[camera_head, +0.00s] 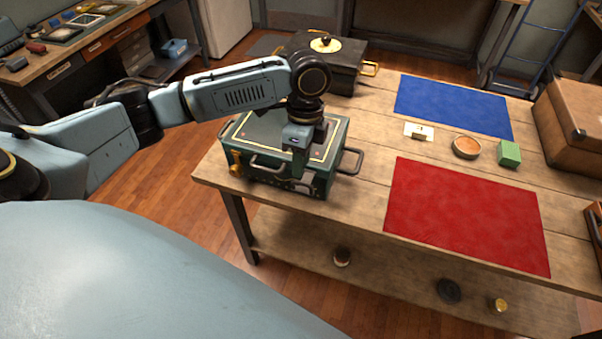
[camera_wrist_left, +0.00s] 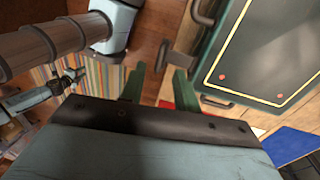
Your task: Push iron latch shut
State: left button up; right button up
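A dark green metal box (camera_head: 338,142) with a yellow-lined lid sits at the table's left end. It also shows at the right of the left wrist view (camera_wrist_left: 262,50). A grey iron piece, seemingly the latch (camera_head: 304,186), is on its front face near the right; a grey T-shaped piece, likely the same latch (camera_wrist_left: 178,62), shows beside the box in the left wrist view. My left gripper (camera_head: 298,168) points down at the box's front edge. Its two fingers (camera_wrist_left: 160,72) are apart, with nothing visibly held. Contact with the latch cannot be told. My right gripper is out of view.
The box has a brass fitting (camera_head: 235,164) and a front handle (camera_head: 266,164). A black chest (camera_head: 345,68) stands behind it. Red (camera_head: 465,213) and blue (camera_head: 453,105) mats, a round dish (camera_head: 467,147) and a green block (camera_head: 509,153) lie to the right.

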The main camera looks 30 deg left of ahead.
aim_at(300, 182)
pick_arm(q)
jog(key=shift+s+d+f, duration=0.1)
jog(key=shift+s+f, duration=0.05)
jog(key=shift+f, duration=0.95)
jog(key=shift+s+d+f, duration=0.1)
jog(key=shift+s+f, duration=0.05)
jog(key=shift+f, duration=0.95)
jog(key=shift+c, duration=0.2)
grip_shut()
